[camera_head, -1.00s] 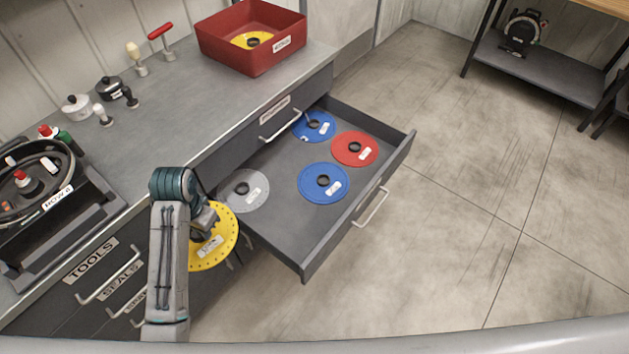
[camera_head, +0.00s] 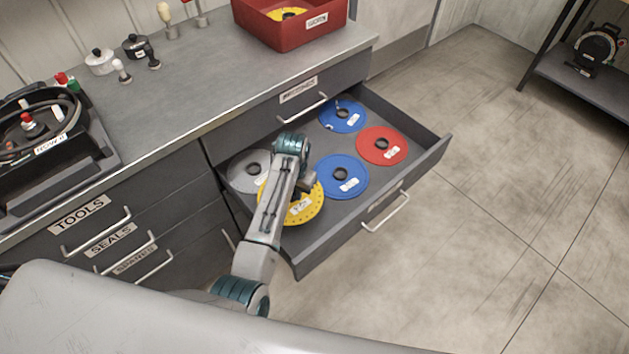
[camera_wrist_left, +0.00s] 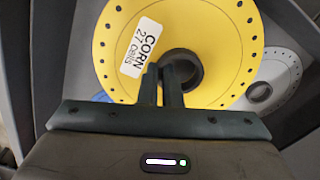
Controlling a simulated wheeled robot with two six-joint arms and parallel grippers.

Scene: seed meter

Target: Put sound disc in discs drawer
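The yellow disc (camera_head: 311,212) hangs over the near left part of the open discs drawer (camera_head: 320,253). My left gripper (camera_head: 308,184) is shut on its dark hub. In the left wrist view the yellow disc (camera_wrist_left: 215,40) shows a label reading "CORN 27 cells", and the fingers (camera_wrist_left: 162,82) meet at the hub edge. I cannot tell whether the disc touches the drawer floor. A grey disc (camera_head: 243,168), two blue discs (camera_head: 342,116) (camera_head: 336,187) and a red disc (camera_head: 372,150) lie in the drawer. My right gripper is not in view.
A red bin (camera_head: 290,35) with another yellow disc (camera_head: 283,12) stands on the counter (camera_head: 190,85). A dark seed meter (camera_head: 40,125) sits at the left. Shut drawers labelled TOOLS (camera_head: 80,214) and SEALS (camera_head: 108,240) lie left of the open drawer.

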